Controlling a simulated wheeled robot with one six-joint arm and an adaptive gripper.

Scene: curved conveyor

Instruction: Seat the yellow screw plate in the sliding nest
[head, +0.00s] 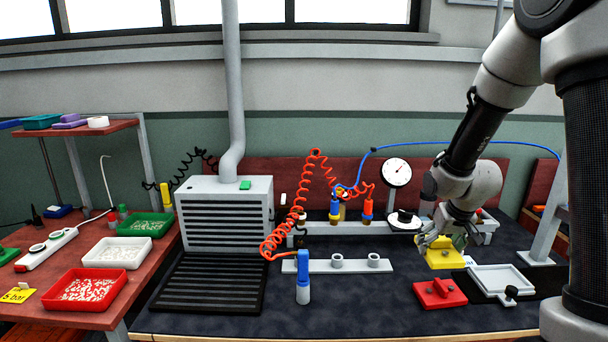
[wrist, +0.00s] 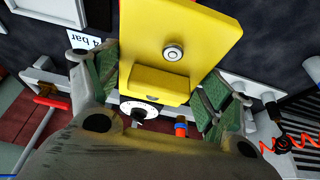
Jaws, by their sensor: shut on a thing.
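The yellow screw plate (head: 447,261) is a flat yellow plate with a raised block and a round metal screw, seen close up in the wrist view (wrist: 195,28). My gripper (head: 441,241) is shut on its raised block, with a green-padded finger on each side in the wrist view (wrist: 157,90). I cannot tell whether the plate touches the bench. The pale square frame that looks like the sliding nest (head: 482,291) lies right and nearer of the plate, apart from it. Its recess looks empty and a black knob (head: 512,292) stands at its front right.
A red plate with a block (head: 430,298) lies just in front of the yellow plate, left of the nest. A dial gauge (head: 397,172) and a grey bin (head: 486,232) stand behind.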

